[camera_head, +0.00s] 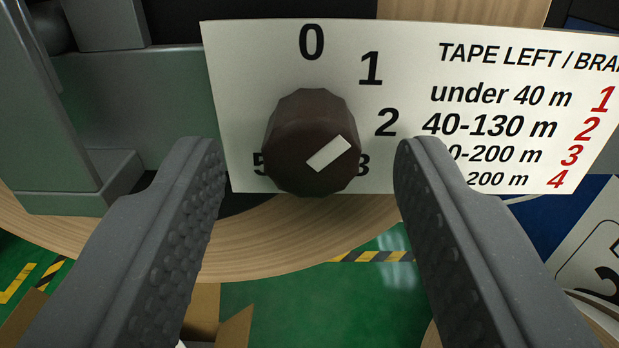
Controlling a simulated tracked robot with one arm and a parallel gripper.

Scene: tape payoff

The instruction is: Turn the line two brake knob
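The brake knob (300,118) is dark brown, round and faceted, on a white plate (230,60) with a number scale. Its pale pointer mark (328,153) is toward the upper right, roughly toward the 2. The numbers 0, 1 and 2 show around it; the 3 and 5 are partly covered, and no 4 shows on the scale. My gripper (310,165) is open, with one ridged grey finger on each side of the knob. Gaps show between both fingers and the knob. The right finger covers part of the plate's table.
A table on the plate lists tape left in metres against red numbers 1 to 4. A grey-green metal bracket (130,95) stands at the left. A wooden disc (270,240) lies behind. A green floor (330,295) with striped tape and an open cardboard box (215,315) shows below.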

